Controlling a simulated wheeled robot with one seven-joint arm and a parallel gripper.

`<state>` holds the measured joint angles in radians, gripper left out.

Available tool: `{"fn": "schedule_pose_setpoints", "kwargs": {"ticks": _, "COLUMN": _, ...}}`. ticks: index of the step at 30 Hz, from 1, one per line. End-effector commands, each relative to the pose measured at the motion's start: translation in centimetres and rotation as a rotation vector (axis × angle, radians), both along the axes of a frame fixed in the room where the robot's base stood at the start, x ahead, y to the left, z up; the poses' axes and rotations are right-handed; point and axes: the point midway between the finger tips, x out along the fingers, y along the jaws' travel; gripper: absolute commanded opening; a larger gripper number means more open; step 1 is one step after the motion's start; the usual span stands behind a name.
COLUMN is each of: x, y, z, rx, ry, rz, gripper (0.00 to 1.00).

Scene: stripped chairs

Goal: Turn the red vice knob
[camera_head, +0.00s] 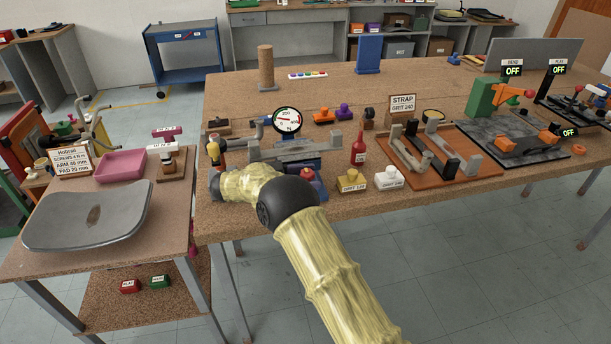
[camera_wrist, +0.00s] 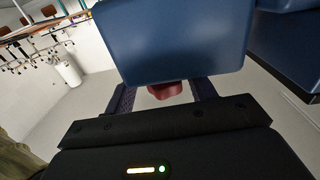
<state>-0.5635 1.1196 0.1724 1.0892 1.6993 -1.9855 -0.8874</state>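A grey and blue vice-like device (camera_head: 292,150) with a round dial gauge (camera_head: 287,121) stands at the left of the big workbench. A small red knob (camera_head: 307,173) shows on a blue part at its front, just behind my arm's black joint. In the wrist view a dark red knob (camera_wrist: 165,90) shows below a large blue block (camera_wrist: 172,40), which hides part of it. My gripper (camera_wrist: 164,92) is open, its dark fingers on either side of this red knob, with gaps visible. In the head view my gripper is not clearly visible.
A red bottle (camera_head: 358,150), a yellow block (camera_head: 351,180) and a white block (camera_head: 389,178) stand right of the vice. The clamp board (camera_head: 470,172) lies further right. A side table at the left holds a grey seat shell (camera_head: 88,214) and a pink tray (camera_head: 121,165).

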Motion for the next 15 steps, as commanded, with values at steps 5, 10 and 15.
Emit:
{"fn": "schedule_pose_setpoints", "kwargs": {"ticks": 5, "x": 0.1, "y": 0.0, "z": 0.1, "rx": 0.002, "ry": -0.004, "rz": 0.003, "gripper": 0.55}}
{"fn": "schedule_pose_setpoints", "kwargs": {"ticks": 10, "x": 0.0, "y": 0.4, "z": 0.1, "rx": 0.002, "ry": -0.006, "rz": 0.005, "gripper": 0.55}}
{"fn": "schedule_pose_setpoints", "kwargs": {"ticks": 15, "x": -0.4, "y": 2.3, "z": 0.0, "rx": 0.003, "ry": -0.005, "rz": 0.007, "gripper": 0.55}}
